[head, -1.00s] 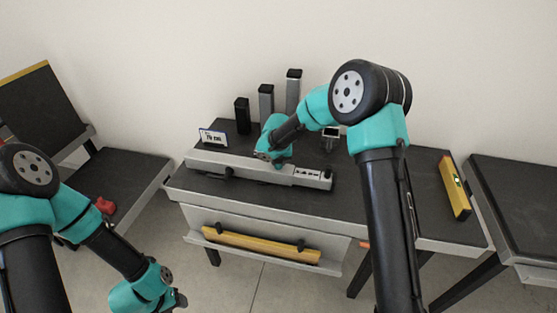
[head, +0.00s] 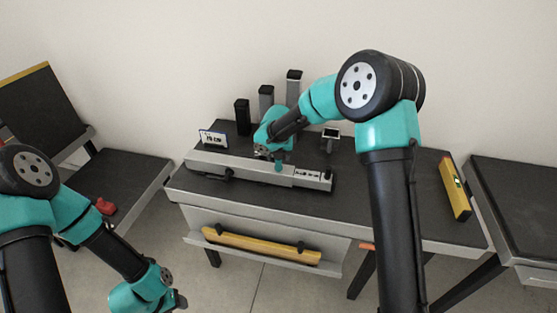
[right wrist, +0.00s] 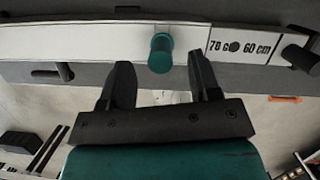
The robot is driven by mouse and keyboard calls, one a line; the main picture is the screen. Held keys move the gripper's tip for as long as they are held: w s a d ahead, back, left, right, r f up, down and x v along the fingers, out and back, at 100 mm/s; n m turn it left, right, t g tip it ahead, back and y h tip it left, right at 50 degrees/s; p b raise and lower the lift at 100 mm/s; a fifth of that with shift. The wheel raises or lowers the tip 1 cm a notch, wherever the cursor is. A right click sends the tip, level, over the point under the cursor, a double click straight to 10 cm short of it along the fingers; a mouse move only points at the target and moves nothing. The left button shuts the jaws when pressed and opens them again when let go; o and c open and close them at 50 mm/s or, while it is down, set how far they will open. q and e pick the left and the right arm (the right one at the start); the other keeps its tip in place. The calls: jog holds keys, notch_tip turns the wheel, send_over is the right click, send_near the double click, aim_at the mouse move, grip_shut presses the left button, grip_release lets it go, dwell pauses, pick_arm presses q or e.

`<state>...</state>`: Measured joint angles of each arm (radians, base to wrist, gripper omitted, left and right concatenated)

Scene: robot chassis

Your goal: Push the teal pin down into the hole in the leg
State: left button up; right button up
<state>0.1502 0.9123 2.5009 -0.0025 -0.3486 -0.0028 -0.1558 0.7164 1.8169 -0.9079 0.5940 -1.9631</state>
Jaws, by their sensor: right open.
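The teal pin (right wrist: 160,53) stands out of the pale face of the long grey leg (right wrist: 100,42) in the right wrist view, left of the "70 60 cm" marking. How deep it sits cannot be told. In the head view the pin (head: 278,166) shows just below my right gripper (head: 264,154), over the leg (head: 215,167) lying along the table. My right gripper (right wrist: 160,80) is open and empty, its fingers apart on either side of the pin's line, short of it. My left gripper (head: 180,299) hangs low at the left, away from the table; its jaws are unclear.
Several dark upright posts (head: 266,103) stand behind the leg on the table (head: 390,200). A small sign (head: 212,138) and a small device (head: 331,135) flank my right gripper. A yellow level (head: 455,188) lies at the right. A yellow bar (head: 260,246) sits on the lower front shelf.

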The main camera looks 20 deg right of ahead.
jog(key=v, duration=1.3)
jog(key=shift+r, duration=0.2)
jog(key=s+a+f+m+y, duration=0.2)
jog(key=s+a+f+m, duration=0.1)
jog(key=f+m, duration=0.35)
jog(key=s+a+f+m+y, duration=0.25)
jog(key=a+f+m, duration=0.2)
jog(key=f, duration=0.35)
jog(key=s+a+f+m+y, duration=0.1)
jog(key=s+a+f+m, duration=0.1)
jog(key=s+f+m, duration=0.35)
jog(key=s+d+f+m+g, duration=0.1)
jog(key=s+d+f+m, duration=0.5)
jog(key=s+f+m, duration=0.2)
jog(key=s+d+f+m+g, duration=0.1)
jog(key=s+d+f+m, duration=0.6)
jog(key=s+m, duration=0.3)
jog(key=shift+s+f+h, duration=0.35)
jog(key=shift+s+f, duration=0.35)
jog(key=shift+s, duration=0.1)
